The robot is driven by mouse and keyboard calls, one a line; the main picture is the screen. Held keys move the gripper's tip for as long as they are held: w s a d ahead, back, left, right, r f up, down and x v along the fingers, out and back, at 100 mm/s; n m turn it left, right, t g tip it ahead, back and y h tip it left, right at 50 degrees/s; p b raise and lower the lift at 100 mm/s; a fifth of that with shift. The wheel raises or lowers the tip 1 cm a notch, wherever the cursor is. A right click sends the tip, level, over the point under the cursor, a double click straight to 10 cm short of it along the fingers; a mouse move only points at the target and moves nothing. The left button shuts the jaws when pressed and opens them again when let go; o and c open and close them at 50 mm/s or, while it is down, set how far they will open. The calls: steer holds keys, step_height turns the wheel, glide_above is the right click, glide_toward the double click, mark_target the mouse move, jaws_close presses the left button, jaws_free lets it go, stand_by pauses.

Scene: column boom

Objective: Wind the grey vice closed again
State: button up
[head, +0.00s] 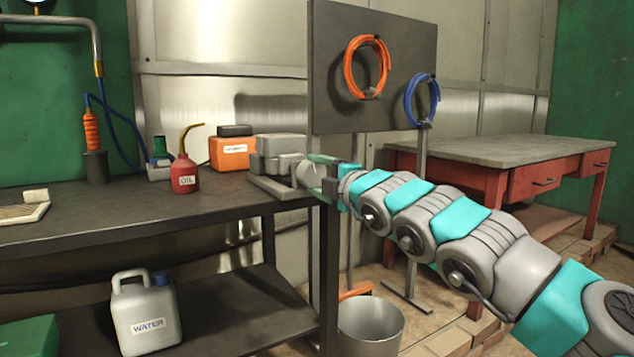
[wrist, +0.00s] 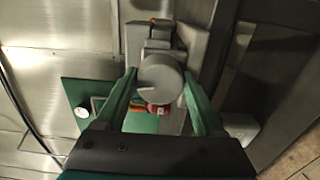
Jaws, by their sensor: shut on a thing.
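The grey vice (head: 277,150) sits at the right end of the dark workbench. Its body also shows in the wrist view (wrist: 152,36). A round grey knob (wrist: 161,82) with a pale line on its face sticks out from the vice towards my gripper. My gripper (head: 312,172) reaches it from the right, and its green fingers are shut on the knob, one on each side. In the head view the fingers partly hide the knob. I cannot tell how far apart the vice jaws are.
The workbench (head: 110,216) also holds a red oil can (head: 186,179) and an orange box (head: 230,153) left of the vice. A dark board (head: 330,95) with hoses stands behind my arm. A bucket (head: 370,328) stands below; a red table (head: 497,153) is at right.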

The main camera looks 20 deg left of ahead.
steer(key=shift+f+m+b, duration=0.15)
steer(key=shift+m+b, duration=0.3)
steer(key=shift+m, duration=0.75)
steer(key=o, duration=1.4)
steer(key=shift+c, duration=0.2)
steer(key=b+v, duration=0.2)
steer(key=v, duration=0.5)
steer(key=shift+s+d, duration=0.25)
steer(key=shift+s, duration=0.05)
